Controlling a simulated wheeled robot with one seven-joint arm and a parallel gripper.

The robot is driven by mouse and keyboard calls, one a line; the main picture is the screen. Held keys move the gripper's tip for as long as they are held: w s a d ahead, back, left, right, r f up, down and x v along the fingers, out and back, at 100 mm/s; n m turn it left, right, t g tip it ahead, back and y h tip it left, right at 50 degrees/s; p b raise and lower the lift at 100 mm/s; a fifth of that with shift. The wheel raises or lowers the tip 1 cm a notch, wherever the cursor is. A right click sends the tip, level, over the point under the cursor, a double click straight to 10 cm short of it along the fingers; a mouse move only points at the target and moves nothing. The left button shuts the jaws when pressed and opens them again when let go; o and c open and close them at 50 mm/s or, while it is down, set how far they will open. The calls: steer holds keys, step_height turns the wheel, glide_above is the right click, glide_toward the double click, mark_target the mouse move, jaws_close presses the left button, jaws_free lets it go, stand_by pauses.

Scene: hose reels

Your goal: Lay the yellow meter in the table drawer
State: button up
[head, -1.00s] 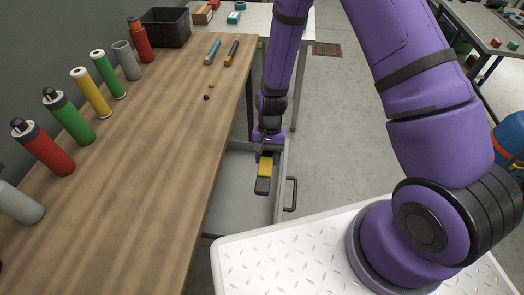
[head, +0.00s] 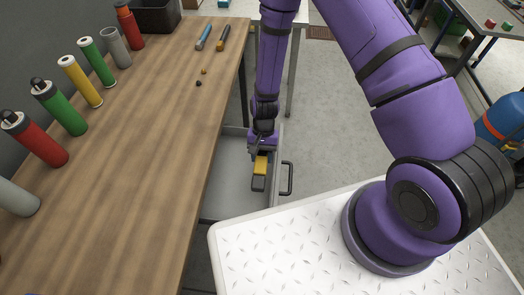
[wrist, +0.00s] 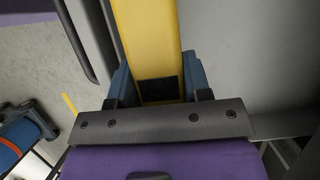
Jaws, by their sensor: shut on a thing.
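The yellow meter (head: 260,167) has a yellow body and a dark grey end. My gripper (head: 261,157) is shut on it and holds it over the open table drawer (head: 228,178). In the wrist view the yellow meter (wrist: 148,38) sits between the two blue fingers of my gripper (wrist: 157,82). The drawer is grey, pulled out from under the table, with a dark handle (head: 287,178) on its right side. I cannot tell whether the meter touches the drawer floor. The visible part of the drawer is otherwise empty.
The wooden table (head: 150,150) carries a row of bottles and cylinders along the wall, two pen-like tools (head: 222,38) and two small balls. A black bin (head: 158,15) stands at the back. My white base deck lies in front of the drawer.

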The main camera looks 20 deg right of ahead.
steer(key=shift+f, duration=2.35)
steer(key=o, duration=1)
steer(key=shift+o, duration=0.2)
steer(key=v, duration=1)
steer(key=shift+w+r, duration=0.1)
steer(key=shift+r, duration=0.25)
